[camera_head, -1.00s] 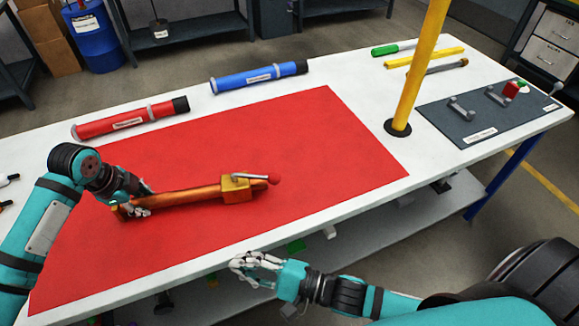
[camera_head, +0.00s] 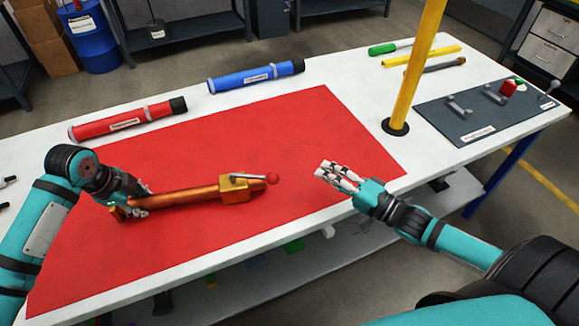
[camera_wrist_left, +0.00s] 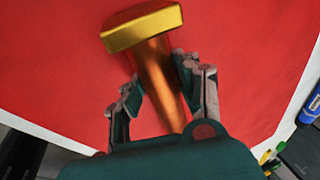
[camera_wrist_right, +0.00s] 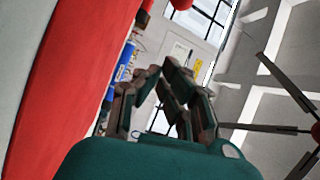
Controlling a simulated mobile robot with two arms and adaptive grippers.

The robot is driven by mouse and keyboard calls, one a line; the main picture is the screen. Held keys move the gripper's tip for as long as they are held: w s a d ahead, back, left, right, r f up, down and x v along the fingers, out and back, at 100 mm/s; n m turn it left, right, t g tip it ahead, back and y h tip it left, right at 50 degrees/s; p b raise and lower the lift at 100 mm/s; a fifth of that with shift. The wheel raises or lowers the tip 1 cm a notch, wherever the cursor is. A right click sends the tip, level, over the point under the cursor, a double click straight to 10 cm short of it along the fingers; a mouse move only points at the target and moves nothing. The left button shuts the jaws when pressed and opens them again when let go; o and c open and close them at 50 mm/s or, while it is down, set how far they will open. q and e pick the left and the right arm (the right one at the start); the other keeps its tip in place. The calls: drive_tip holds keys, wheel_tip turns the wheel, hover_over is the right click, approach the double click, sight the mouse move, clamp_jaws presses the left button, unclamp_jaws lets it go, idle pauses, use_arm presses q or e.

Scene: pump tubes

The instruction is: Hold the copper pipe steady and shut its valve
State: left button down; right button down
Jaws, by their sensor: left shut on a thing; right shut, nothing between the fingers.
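The copper pipe (camera_head: 185,200) lies over the red mat, with a brass valve body (camera_head: 236,188) toward its right end. A grey lever with a red ball knob (camera_head: 272,179) lies along the valve, pointing right. My left gripper (camera_head: 135,207) is shut around the pipe near its left end. In the left wrist view the fingers (camera_wrist_left: 160,92) sit on both sides of the pipe (camera_wrist_left: 160,75), below a brass end piece (camera_wrist_left: 142,26). My right gripper (camera_head: 335,176) is shut and empty, to the right of the knob and apart from it; its fingers show in the right wrist view (camera_wrist_right: 160,95).
The red mat (camera_head: 330,125) covers much of the white table (camera_head: 350,82). A red tube (camera_head: 125,120) and a blue tube (camera_head: 255,76) lie behind it. A yellow post (camera_head: 412,75) rises at the right, beside a dark board (camera_head: 470,125) with fittings.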

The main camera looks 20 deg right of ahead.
sight(254, 177)
drive_tip(key=x, duration=0.9)
drive_tip(key=shift+w+a, duration=0.1)
drive_tip(key=shift+w, duration=0.1)
drive_tip(key=shift+s+a+f, duration=0.1)
drive_tip(key=shift+s+a, duration=0.2)
drive_tip(key=shift+a, duration=0.2)
drive_tip(key=shift+s+a+f, duration=0.15)
drive_tip(key=shift+s+a, duration=0.2)
drive_tip(key=shift+a, duration=0.15)
drive_tip(key=shift+s+a+f, duration=0.15)
drive_tip(key=shift+s+a, duration=0.35)
drive_tip(key=shift+s, duration=0.1)
drive_tip(key=shift+s, duration=0.1)
drive_tip(key=shift+s+a+m+t+h, duration=0.2)
drive_tip(key=shift+s+m+t+h, duration=0.15)
drive_tip(key=shift+h, duration=0.25)
